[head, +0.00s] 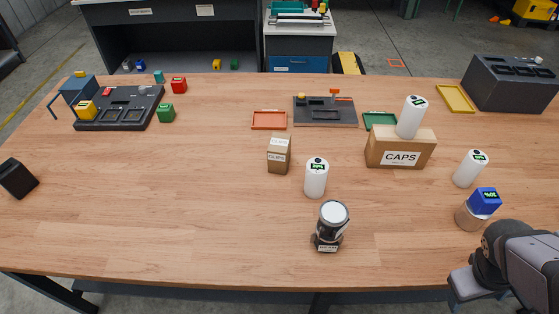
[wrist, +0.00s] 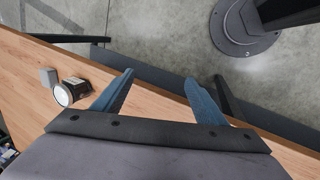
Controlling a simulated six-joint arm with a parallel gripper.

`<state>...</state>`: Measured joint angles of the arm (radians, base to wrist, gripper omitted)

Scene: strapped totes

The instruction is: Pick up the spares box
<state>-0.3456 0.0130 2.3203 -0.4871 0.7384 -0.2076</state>
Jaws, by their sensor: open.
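I cannot find a box with a readable "spares" label. A brown carton marked CAPS (head: 385,150) stands on the table right of centre, with a white cylinder (head: 411,117) on top. A smaller brown box marked CLIPS (head: 278,158) stands near the middle. A dark canister with a white lid (head: 333,217) stands near the front edge, with a small labelled piece (head: 327,248) at its foot, its text too small to read. My gripper (wrist: 160,78) shows two blue fingers spread apart with nothing between them, over the table's front edge.
White cylinders stand at centre (head: 316,179) and right (head: 468,168). A black block (head: 18,178) is at far left. Trays and a dark case (head: 512,84) line the back. The table's left front is clear.

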